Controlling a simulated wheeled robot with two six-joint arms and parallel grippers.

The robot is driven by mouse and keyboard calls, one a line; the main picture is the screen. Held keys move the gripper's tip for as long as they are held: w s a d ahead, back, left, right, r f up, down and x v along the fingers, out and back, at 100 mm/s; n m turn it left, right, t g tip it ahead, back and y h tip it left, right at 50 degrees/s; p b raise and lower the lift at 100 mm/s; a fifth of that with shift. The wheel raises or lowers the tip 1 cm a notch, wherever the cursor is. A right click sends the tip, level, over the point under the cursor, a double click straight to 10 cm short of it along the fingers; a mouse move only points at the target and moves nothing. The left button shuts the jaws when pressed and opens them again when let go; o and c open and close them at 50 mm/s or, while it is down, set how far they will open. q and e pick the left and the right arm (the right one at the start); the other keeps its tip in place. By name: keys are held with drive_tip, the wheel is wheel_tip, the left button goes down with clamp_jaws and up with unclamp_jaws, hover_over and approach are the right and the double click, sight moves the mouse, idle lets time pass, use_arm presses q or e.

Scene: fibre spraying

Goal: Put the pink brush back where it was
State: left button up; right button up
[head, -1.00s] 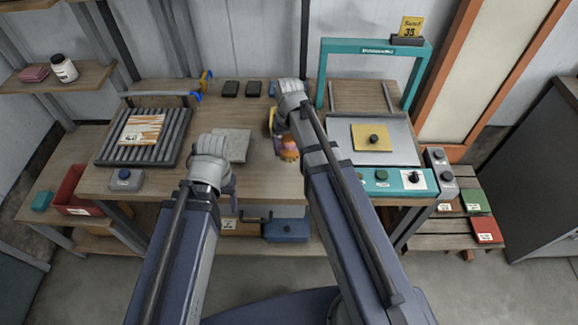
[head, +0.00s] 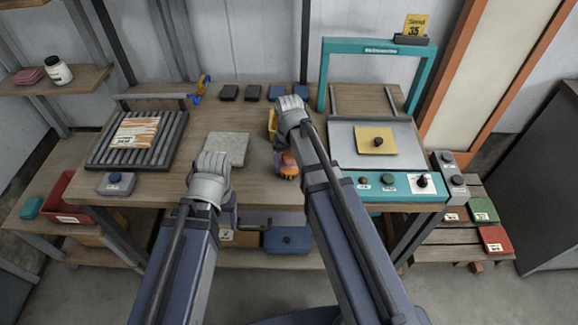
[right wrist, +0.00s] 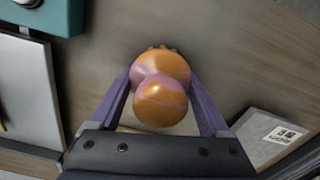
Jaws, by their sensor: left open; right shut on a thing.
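My right gripper (right wrist: 160,85) is shut on an orange-and-pink thing (right wrist: 162,100) with two rounded lobes, one purple finger on each side of it. The same thing shows in the head view (head: 288,165), above the front part of the wooden table, beside my right arm. I cannot tell from its shape whether it is the pink brush; its lower part is hidden. My left gripper (head: 230,206) is open at the table's front edge, its fingers mostly hidden by my wrist.
A grey slab (head: 226,148) lies on the table (head: 180,188). A yellow thing (head: 272,122) is partly hidden behind my right wrist. Dark and blue blocks (head: 252,92) line the back. A roller rack (head: 110,155) stands left, and a teal-framed press (head: 375,48) right.

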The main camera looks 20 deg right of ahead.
drive_tip(key=shift+f, duration=0.2)
drive_tip(key=o, duration=1)
drive_tip(key=shift+r, duration=0.1)
wheel_tip(320, 180, up, 12)
drive_tip(key=p, duration=1.2)
drive_tip(key=shift+r, duration=0.15)
drive_tip(key=s+a+n, duration=0.1)
drive_tip(key=s+a, duration=0.2)
drive_tip(key=s, duration=0.2)
drive_tip(key=s+a+n, duration=0.2)
drive_tip(key=s+a, duration=0.2)
drive_tip(key=s+a+n+h, duration=0.1)
drive_tip(key=s+a, duration=0.2)
drive_tip(key=s, duration=0.2)
drive_tip(key=shift+s+a, duration=0.25)
drive_tip(key=shift+s, duration=0.1)
